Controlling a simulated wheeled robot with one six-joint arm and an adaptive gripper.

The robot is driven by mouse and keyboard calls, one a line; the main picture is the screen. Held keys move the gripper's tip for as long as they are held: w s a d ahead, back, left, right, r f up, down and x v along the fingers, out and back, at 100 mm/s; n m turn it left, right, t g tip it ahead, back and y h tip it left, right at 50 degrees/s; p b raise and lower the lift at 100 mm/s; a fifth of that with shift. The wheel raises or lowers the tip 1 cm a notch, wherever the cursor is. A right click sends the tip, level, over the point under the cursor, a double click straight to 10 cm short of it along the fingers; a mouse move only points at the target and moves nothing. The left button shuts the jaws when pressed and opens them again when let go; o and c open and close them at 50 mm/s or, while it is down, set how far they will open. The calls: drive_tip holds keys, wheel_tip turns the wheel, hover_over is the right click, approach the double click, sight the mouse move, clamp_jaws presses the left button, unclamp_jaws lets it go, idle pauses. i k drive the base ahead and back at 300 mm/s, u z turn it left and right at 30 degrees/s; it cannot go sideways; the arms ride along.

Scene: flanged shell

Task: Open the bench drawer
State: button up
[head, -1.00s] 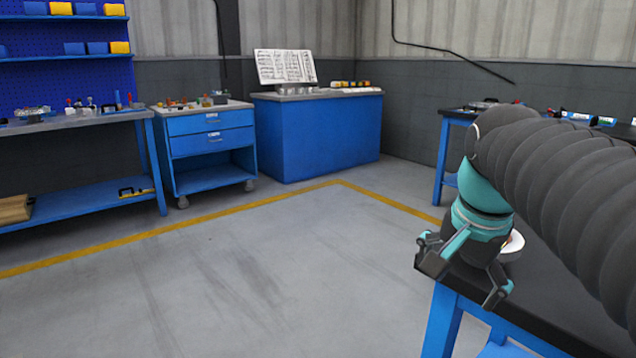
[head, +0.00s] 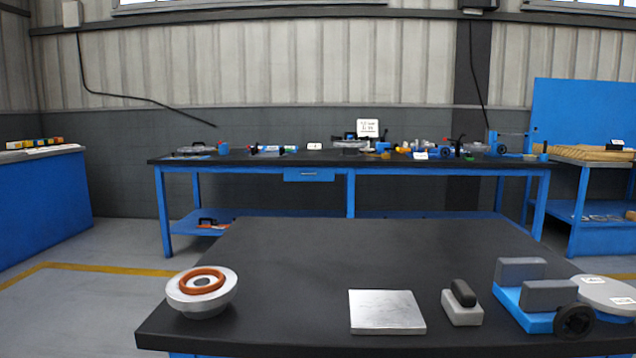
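The bench drawer (head: 308,175) is a small blue box with a pale handle strip, hung under the black top of the long blue bench (head: 400,171) by the far wall. It looks shut. It sits left of the bench's middle leg. My gripper is out of the head view now, so its state does not show.
A black-topped table (head: 370,255) stands between me and the bench. On it are a flanged shell with an orange ring (head: 203,283), a metal plate (head: 386,312), a small grey block (head: 461,306) and a blue vise (head: 535,295). Open floor (head: 110,300) lies to the left.

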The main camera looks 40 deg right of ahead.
sight(292, 173)
drive_tip(key=u, duration=1.05)
drive_tip(key=i, duration=2.95)
drive_tip(key=z, duration=2.65)
drive_tip(key=i, duration=0.85)
